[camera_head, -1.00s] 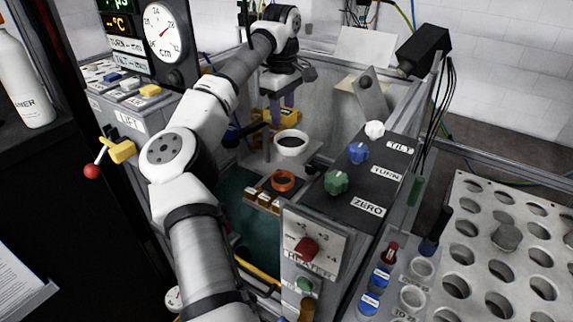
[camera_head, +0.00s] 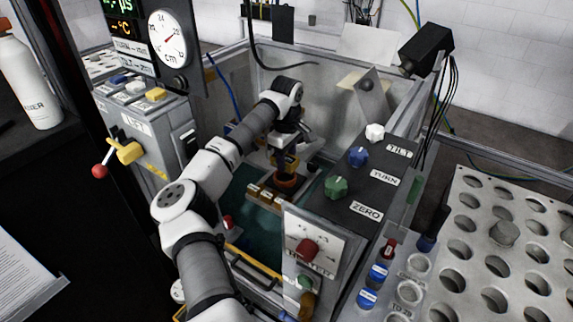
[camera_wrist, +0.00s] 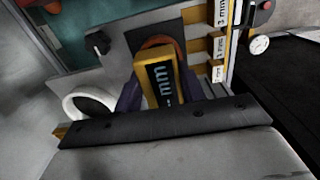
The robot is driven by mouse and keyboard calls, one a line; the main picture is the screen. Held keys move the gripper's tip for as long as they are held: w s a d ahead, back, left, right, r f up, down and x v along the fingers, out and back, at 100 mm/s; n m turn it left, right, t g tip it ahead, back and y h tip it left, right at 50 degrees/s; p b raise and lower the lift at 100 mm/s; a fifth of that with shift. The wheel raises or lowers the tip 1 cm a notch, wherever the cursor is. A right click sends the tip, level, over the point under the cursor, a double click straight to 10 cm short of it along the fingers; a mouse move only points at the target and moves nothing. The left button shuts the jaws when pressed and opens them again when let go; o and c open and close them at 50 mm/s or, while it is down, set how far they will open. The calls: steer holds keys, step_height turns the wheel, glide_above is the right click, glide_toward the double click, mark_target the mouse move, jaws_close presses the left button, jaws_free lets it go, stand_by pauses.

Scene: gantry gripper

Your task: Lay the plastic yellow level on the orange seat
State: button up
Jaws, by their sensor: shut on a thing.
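My gripper (camera_head: 286,160) is shut on the yellow level (camera_wrist: 161,82), a yellow block with a dark face marked "mm". In the wrist view its purple-grey fingers (camera_wrist: 160,92) are on either side of the level. The orange seat (camera_head: 287,182) is a round ring on a dark square plate inside the enclosure; my gripper is just above it. In the wrist view the far end of the level overlaps the seat's ring (camera_wrist: 158,41) and hides part of it. I cannot tell whether the level touches the seat.
A row of yellow blocks with white labels (camera_wrist: 219,45) stands beside the seat. A white bowl (camera_wrist: 88,104) is close to my gripper on the other side. The knob panel (camera_head: 360,178) and enclosure walls stand close on the right. A green floor (camera_head: 240,215) lies below.

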mark_target(287, 167)
steer(key=shift+f+p, duration=0.4)
steer(key=shift+f, duration=1.3)
steer(key=shift+f, duration=0.2)
steer(key=o, duration=1.1)
steer(key=shift+c, duration=0.2)
steer(key=shift+r, duration=0.15)
step_height(287, 167, up, 12)
steer(key=b, duration=0.3)
